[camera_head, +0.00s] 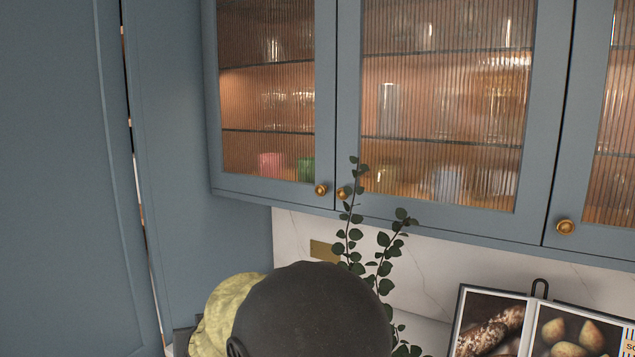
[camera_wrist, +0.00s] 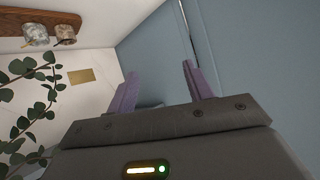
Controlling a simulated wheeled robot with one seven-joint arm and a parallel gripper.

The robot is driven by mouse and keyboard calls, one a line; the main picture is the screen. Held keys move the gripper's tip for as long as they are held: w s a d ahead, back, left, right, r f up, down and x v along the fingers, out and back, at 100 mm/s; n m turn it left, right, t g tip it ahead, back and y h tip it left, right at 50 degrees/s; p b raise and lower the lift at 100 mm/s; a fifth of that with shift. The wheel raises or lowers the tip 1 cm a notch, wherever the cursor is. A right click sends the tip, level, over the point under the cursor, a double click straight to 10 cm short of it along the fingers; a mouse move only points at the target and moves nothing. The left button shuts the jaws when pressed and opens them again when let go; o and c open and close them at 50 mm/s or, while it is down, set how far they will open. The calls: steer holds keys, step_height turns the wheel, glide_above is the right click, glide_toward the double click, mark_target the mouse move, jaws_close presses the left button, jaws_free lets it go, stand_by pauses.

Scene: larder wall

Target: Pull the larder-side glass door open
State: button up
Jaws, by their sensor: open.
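The larder-side glass door (camera_head: 327,80) is the blue-framed, ribbed-glass door at the left end of the wall cabinet, beside the tall blue larder panel (camera_head: 60,180). It looks shut. Its round brass knob (camera_head: 321,190) sits at its lower right corner, close to the knob of the neighbouring glass door (camera_head: 343,193). My gripper (camera_wrist: 160,70) shows in the wrist view with two purple fingers spread apart and nothing between them. It faces blue panelling and a pale wall. The fingers are not visible in the head view, and I see no contact with the knob.
A leafy plant (camera_head: 385,268) rises in front of the cabinet's lower edge, near the knobs. A yellow-green object (camera_head: 222,312) is partly hidden behind my dark arm. An open cookbook (camera_head: 490,322) stands at lower right. A brass plate (camera_head: 323,251) is on the marble wall.

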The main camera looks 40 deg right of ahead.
mark_target(319, 190)
steer(key=w+d+r+m+t+h+p, duration=0.1)
steer(key=w+d+r+m+h, duration=0.15)
steer(key=r, duration=0.25)
steer(key=w+d+r+m+t+h+p, duration=0.1)
steer(key=w+d+r+h, duration=0.1)
steer(key=d+r, duration=0.3)
steer(key=s+d+r+m+g+h+p, duration=0.3)
steer(key=d+r+m+g+h, duration=0.3)
steer(key=d+r+m+h, duration=0.3)
step_height(319, 190, up, 3)
steer(key=d+h, duration=0.1)
steer(key=d, duration=0.2)
steer(key=shift+s+r+m+g, duration=0.15)
steer(key=shift+r+m+g, duration=0.05)
steer(key=shift+m+g, duration=0.2)
steer(key=p+x, duration=0.7)
steer(key=x, duration=1)
steer(key=shift+d+r, duration=0.1)
steer(key=shift+d, duration=0.05)
steer(key=shift+c, duration=0.4)
